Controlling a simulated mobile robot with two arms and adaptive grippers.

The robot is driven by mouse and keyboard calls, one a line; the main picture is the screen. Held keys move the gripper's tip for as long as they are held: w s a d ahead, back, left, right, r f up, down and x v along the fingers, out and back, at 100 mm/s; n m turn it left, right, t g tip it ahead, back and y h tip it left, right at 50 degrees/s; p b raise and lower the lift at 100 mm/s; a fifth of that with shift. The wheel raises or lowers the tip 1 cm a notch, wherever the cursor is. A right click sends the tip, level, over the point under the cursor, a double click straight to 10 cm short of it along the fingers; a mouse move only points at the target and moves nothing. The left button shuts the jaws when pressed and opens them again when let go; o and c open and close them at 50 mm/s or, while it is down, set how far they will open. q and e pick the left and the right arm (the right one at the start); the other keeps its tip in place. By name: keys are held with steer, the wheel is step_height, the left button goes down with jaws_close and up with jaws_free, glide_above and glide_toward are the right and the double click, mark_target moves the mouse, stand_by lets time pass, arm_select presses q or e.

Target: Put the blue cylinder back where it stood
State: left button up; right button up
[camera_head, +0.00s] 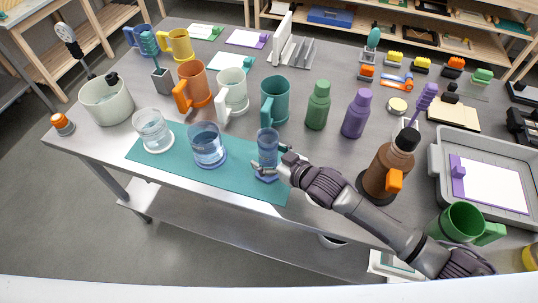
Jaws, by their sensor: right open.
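A tall, narrow, see-through blue cylinder (268,142) stands upright on the teal mat (235,183), near its right end. My right gripper (271,164) is open at the front right of this cylinder, low beside it. Its fingers overlap the cylinder's lower part in the picture, and I cannot tell whether they touch it. A wider blue glass vessel (207,147) stands to the left on the mat, and a clear glass vessel (153,132) stands farther left at the mat's end. My left gripper is not in view.
Behind the mat stand an orange mug (194,86), a white mug (233,92), a teal mug (275,97), a green bottle (318,106) and a purple bottle (356,115). A brown bottle (384,175) stands close beside my right arm. A grey tray (440,150) lies at right.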

mark_target(275, 159)
steer(key=shift+r, duration=0.1)
stand_by(0.3)
steer(key=shift+p+v, duration=1.35)
steer(key=shift+v, duration=0.25)
steer(key=shift+p+v, duration=1.65)
steer(key=shift+v, duration=0.7)
steer(key=shift+s+d, duration=0.1)
steer(key=v, duration=1.1)
steer(key=shift+s+d+r, duration=0.15)
steer(key=shift+s+r, duration=0.1)
steer(key=shift+r, duration=0.05)
